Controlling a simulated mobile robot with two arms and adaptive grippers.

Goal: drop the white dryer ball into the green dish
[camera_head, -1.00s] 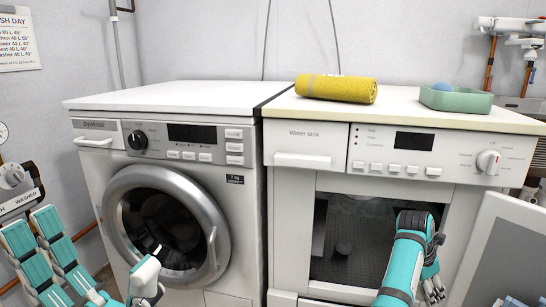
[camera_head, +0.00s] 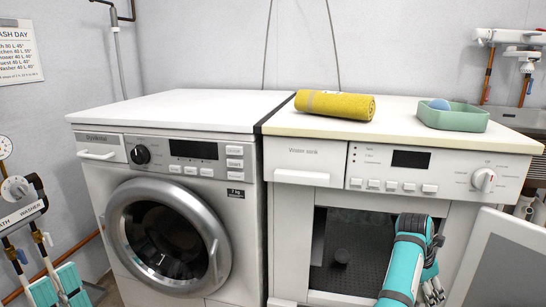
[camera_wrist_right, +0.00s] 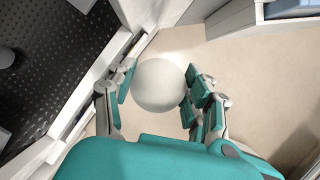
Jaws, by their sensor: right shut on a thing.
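The white dryer ball (camera_wrist_right: 160,85) is between the fingers of my right gripper (camera_wrist_right: 158,90) in the right wrist view, and the gripper is shut on it. In the head view the right gripper (camera_head: 431,288) is in front of the open dryer, mostly behind my own arm, and the ball is hidden. The green dish (camera_head: 453,120) stands on the dryer top at the right, with a blue ball (camera_head: 440,104) in it. Only teal fingers of my left gripper (camera_head: 59,287) show at the lower left; its opening cannot be told.
The dryer (camera_head: 310,163) has its door (camera_head: 505,262) open at the right. A rolled yellow towel (camera_head: 336,105) lies on top, left of the dish. The washing machine (camera_head: 170,160) stands to the left with its top clear. Pipes run along the right wall.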

